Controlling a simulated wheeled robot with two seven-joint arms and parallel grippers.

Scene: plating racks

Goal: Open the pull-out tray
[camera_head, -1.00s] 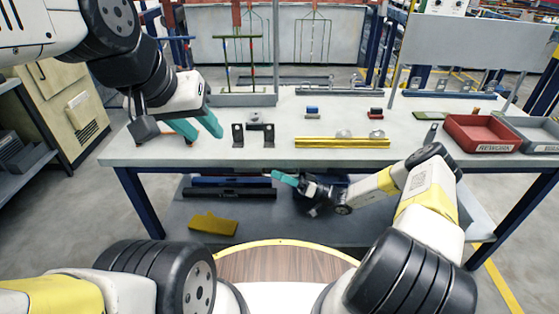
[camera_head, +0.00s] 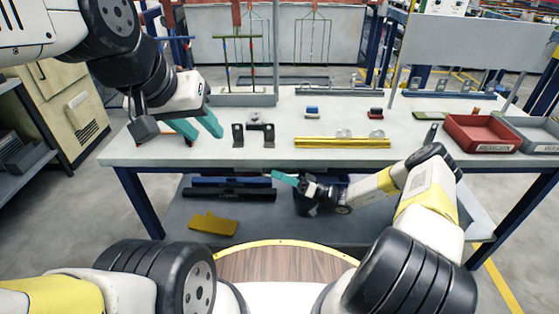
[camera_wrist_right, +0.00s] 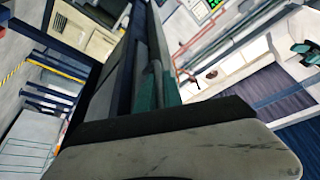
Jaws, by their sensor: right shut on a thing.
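The pull-out tray (camera_head: 228,194) sits under the workbench. Its long dark front lies below a blue bar, above the lower shelf. My right gripper (camera_head: 284,178) reaches under the bench top, its teal fingers at the right end of this front. In the right wrist view, the teal fingers (camera_wrist_right: 158,88) close beside a narrow grey bar along a long dark part; the exact contact is hidden. My left gripper (camera_head: 205,127) hangs over the left of the bench top, its teal fingers apart and nothing seen between them.
The workbench (camera_head: 250,157) holds black brackets (camera_head: 253,133), a yellow bar (camera_head: 342,143) and a red bin (camera_head: 480,133). A blue bench leg (camera_head: 140,203) stands left of the tray.

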